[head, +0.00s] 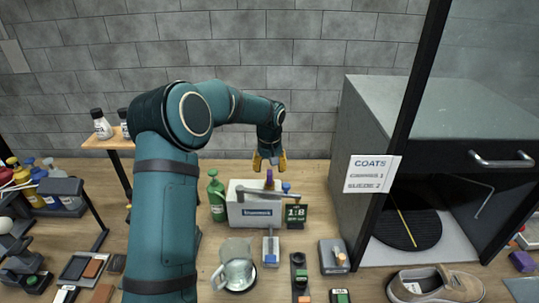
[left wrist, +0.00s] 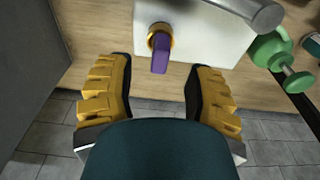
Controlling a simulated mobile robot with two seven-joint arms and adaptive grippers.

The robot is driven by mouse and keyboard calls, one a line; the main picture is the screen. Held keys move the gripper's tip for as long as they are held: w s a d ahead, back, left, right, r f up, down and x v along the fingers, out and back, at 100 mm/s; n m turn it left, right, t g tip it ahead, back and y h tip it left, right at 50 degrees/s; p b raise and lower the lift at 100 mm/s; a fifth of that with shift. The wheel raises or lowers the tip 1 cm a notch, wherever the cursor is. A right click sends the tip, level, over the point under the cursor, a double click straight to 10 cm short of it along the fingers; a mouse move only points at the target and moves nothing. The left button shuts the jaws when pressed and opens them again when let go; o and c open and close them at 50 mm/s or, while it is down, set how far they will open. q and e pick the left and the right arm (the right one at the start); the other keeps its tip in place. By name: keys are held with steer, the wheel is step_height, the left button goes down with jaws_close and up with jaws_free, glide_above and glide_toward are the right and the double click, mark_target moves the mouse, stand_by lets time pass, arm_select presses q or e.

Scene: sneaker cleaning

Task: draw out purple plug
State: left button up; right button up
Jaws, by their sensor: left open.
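The purple plug (head: 269,178) stands upright at the top of a white box (head: 254,213) with a dark label, near the back wall. In the left wrist view the plug (left wrist: 160,59) sits in a gold ring (left wrist: 159,34) on the white box. My left gripper (head: 268,161) points down just above it. Its yellow fingers (left wrist: 158,80) are spread wide, with the plug near the gap between their tips and space on both sides. The fingers appear not to touch it. My right gripper is in neither view.
A grey spout (head: 262,191) crosses the box top. A green bottle (head: 216,195) stands left of the box, and a small "1:8" sign (head: 296,214) right of it. A glass jug (head: 235,264) stands in front. A dark cabinet (head: 375,150) rises on the right.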

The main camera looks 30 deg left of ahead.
mark_target(269, 172)
arm_select(q)
steer(key=shift+w+a+f, duration=0.1)
steer(key=shift+w+f, duration=0.05)
steer(key=shift+f, duration=1.1)
steer(key=shift+w+a+f, duration=0.1)
steer(key=shift+f, duration=1.15)
steer(key=shift+o, duration=0.2)
jaws_close()
